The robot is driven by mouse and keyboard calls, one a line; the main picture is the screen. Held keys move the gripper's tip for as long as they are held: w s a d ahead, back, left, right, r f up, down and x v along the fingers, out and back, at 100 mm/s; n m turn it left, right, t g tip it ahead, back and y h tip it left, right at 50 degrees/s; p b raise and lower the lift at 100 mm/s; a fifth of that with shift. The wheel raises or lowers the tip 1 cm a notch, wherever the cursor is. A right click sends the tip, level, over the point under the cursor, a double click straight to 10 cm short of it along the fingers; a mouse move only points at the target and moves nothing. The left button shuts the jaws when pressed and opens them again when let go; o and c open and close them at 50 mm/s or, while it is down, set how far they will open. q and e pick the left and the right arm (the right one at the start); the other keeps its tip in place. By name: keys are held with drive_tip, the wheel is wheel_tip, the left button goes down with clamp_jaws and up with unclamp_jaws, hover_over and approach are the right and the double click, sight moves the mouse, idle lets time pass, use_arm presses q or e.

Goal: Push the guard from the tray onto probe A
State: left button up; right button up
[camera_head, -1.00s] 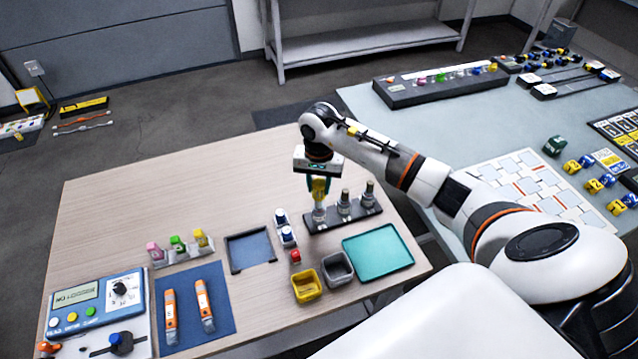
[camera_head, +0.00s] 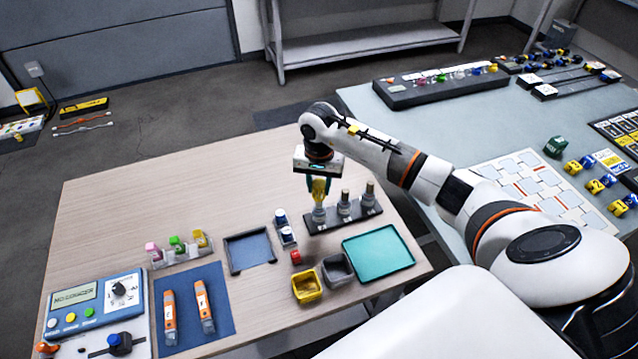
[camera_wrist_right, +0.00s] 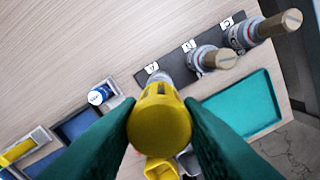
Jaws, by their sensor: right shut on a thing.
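The yellow guard (camera_head: 319,188) is between the fingers of my right gripper (camera_head: 320,182), which is shut on it. It is upright over probe A (camera_head: 319,214), the leftmost of three probes in the dark rack (camera_head: 358,217). In the right wrist view, the guard (camera_wrist_right: 160,118) sits between the green fingertips (camera_wrist_right: 160,120) and covers most of probe A beside the "A" label. I cannot tell how far the guard is seated. My left gripper is out of view.
The other two probes (camera_head: 345,204) (camera_head: 368,196) stand close to the right of probe A. A yellow bin (camera_head: 307,287) and a grey bin (camera_head: 337,270) are in front. Blue-capped bottles (camera_head: 281,218) and a dark-framed tray (camera_head: 232,258) stand left.

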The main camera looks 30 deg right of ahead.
sight(319, 197)
drive_tip(key=shift+f+b, duration=2.45)
drive_tip(key=shift+f, duration=0.05)
drive_tip(key=shift+c, duration=0.3)
idle(1.0)
drive_tip(key=o, duration=0.9)
drive_tip(key=shift+o, duration=0.3)
drive_tip(key=shift+o, duration=0.8)
drive_tip(key=shift+r, duration=0.6)
drive_tip(key=shift+r, duration=0.1)
drive_tip(key=shift+r+p, duration=1.9)
drive_tip(key=shift+r, duration=1)
